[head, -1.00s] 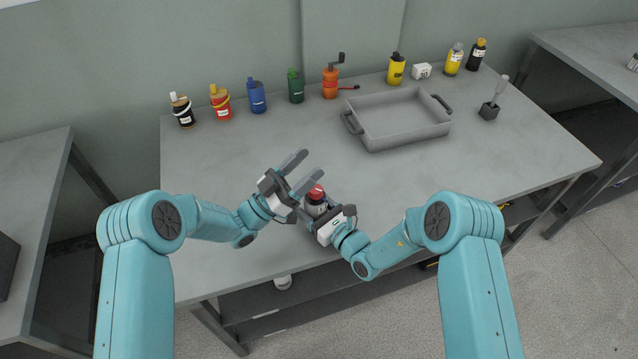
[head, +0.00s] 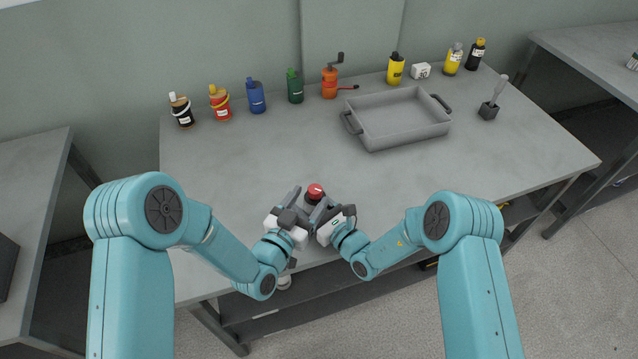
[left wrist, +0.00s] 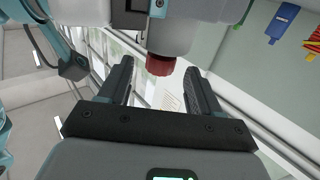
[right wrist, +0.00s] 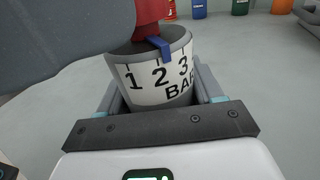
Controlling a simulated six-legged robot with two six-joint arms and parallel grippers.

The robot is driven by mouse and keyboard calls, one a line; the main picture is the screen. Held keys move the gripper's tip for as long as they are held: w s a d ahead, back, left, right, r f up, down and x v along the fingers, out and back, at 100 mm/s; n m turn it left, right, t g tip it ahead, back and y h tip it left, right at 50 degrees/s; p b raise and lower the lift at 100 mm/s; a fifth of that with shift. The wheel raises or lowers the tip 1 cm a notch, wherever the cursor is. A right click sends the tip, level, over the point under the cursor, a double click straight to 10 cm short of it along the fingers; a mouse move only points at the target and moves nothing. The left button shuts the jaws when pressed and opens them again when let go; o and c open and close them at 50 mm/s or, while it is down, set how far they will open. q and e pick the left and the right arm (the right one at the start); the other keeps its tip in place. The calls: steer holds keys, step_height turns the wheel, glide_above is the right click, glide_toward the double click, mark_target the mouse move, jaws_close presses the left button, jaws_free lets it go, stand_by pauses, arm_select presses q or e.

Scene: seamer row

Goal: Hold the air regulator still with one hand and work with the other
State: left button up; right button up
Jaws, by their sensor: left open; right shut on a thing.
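The air regulator has a grey body with a red knob (head: 315,190) and stands near the table's front edge. In the right wrist view its white scale (right wrist: 150,84) reads 1, 2, 3 and BAR. The blue pointer (right wrist: 160,47) under the red knob (right wrist: 150,12) sits near the 2. My right gripper (right wrist: 155,95) is shut around the regulator's body. My left gripper (head: 303,201) is open at the knob. In the left wrist view the knob (left wrist: 160,65) lies between its spread fingers, with gaps on both sides. A left finger hides part of the right wrist view.
A grey tray (head: 375,140) with two handles stands at the back right. Several bottles, such as a blue one (head: 256,97), and an orange cranked device (head: 330,84) line the back edge. A brush in a dark holder (head: 489,111) stands far right. The table's middle is clear.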

mark_target(318, 185)
arm_select(q)
steer(key=x, duration=0.5)
steer(key=shift+w+d, duration=0.2)
steer(key=shift+w, duration=0.15)
steer(key=c, duration=1)
steer(key=m+g+h, duration=0.1)
steer(key=h, duration=0.1)
steer(key=m+g+h, duration=0.2)
steer(key=shift+s+d+r+m+g, duration=0.1)
steer(key=shift+s+d+m+g, duration=0.1)
steer(key=shift+m+g, duration=0.1)
steer(key=shift+s+d+m+g+h, duration=0.1)
steer(key=shift+s+m+g+h, duration=0.05)
steer(key=shift+m+g+h, duration=1.05)
steer(key=shift+s+d+m+g+h, duration=0.15)
steer(key=shift+m+g+h, duration=0.65)
steer(key=shift+g, duration=0.7)
